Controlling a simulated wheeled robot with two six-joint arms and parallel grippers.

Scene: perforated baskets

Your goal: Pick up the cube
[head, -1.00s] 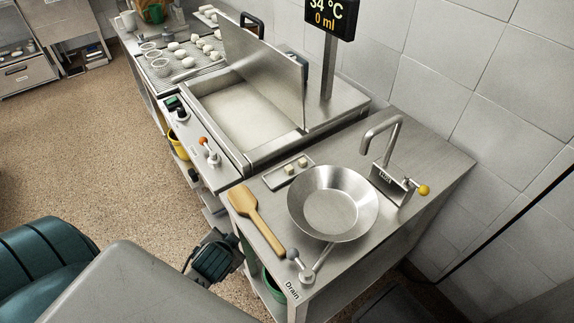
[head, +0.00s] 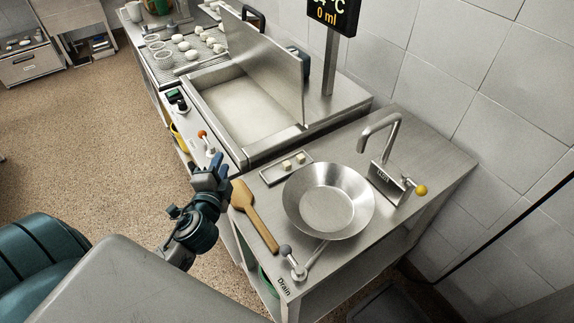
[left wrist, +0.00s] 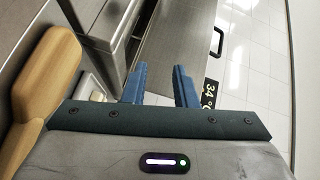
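My left gripper (head: 217,166) is raised at the counter's left edge, left of the tray and apart from the cubes. In the left wrist view its two blue fingers (left wrist: 161,82) stand apart with nothing between them. A small pale shape left of the fingers there is partly hidden, and I cannot tell whether it is a cube. My right gripper is not in view.
A wooden spatula (head: 254,214) lies on the counter near my left gripper; it also shows in the left wrist view (left wrist: 48,80). A wide metal pan (head: 328,201) stands right of the tray, before a tap (head: 378,135). An open-lidded basin (head: 243,111) lies behind.

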